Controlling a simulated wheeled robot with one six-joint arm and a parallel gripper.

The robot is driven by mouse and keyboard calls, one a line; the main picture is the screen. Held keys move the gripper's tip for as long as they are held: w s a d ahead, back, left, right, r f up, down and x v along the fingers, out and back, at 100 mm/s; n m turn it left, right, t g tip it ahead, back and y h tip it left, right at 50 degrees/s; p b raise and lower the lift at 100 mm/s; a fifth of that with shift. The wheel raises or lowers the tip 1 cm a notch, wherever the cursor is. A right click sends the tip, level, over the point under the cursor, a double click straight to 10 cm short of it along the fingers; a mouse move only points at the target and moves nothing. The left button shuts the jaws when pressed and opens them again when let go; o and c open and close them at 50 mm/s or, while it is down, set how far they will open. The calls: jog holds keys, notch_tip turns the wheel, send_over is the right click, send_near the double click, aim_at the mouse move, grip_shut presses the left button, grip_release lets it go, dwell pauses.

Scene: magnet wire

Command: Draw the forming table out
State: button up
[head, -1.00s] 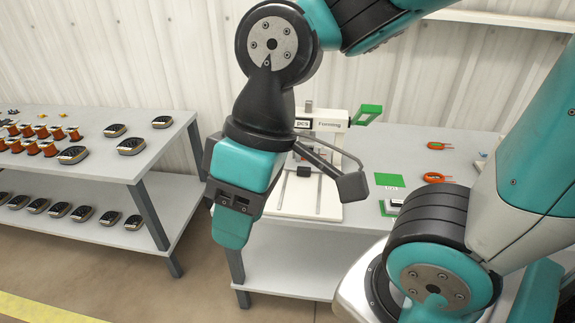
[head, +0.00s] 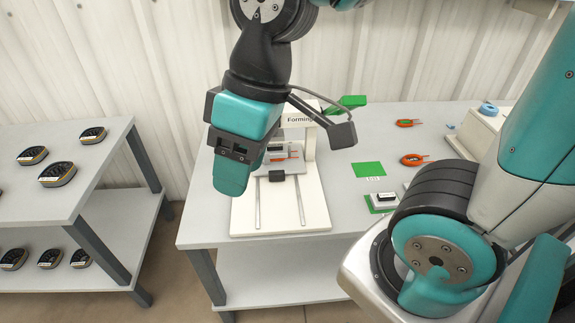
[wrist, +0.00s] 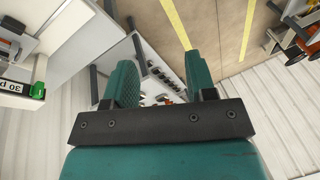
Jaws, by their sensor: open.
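The forming station (head: 300,212) is a white base with two rails, a white frame labelled "Forming" and a green lever (head: 345,103) at its upper right. The forming table (head: 291,165), a pale grey plate with a black handle (head: 277,176) at its front, sits at the back of the rails, under the frame. An orange and dark piece (head: 274,158) shows on it, partly hidden by my gripper. My gripper (head: 234,172) is open and empty, in front of and left of the handle, apart from it. The wrist view shows its two teal fingers (wrist: 160,88) spread.
A green square (head: 368,169), a green tray with a small block (head: 381,208), and orange rings (head: 413,160) lie right of the station. A beige machine (head: 480,130) stands at the far right. A separate left shelf (head: 70,205) holds several dark oval parts. A floor gap separates both tables.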

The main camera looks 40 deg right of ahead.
jog(key=w+d+f+n+h+b, duration=0.1)
jog(key=w+d+f+b, duration=0.1)
jog(key=w+d+f, duration=0.3)
jog(key=w+d+f+h+b, duration=0.1)
jog(key=w+d+b, duration=0.1)
jog(key=w, duration=0.4)
jog(key=w+d+f+n+b, duration=0.1)
jog(key=w+d+f, duration=0.25)
jog(key=w, duration=0.25)
jog(key=n+h+b, duration=0.2)
jog(key=b, duration=0.2)
send_near(276, 173)
jog(key=f, duration=0.8)
jog(key=shift+w+d+f, duration=0.15)
jog(key=shift+d+f, duration=0.1)
jog(key=shift+f, duration=0.5)
grip_shut()
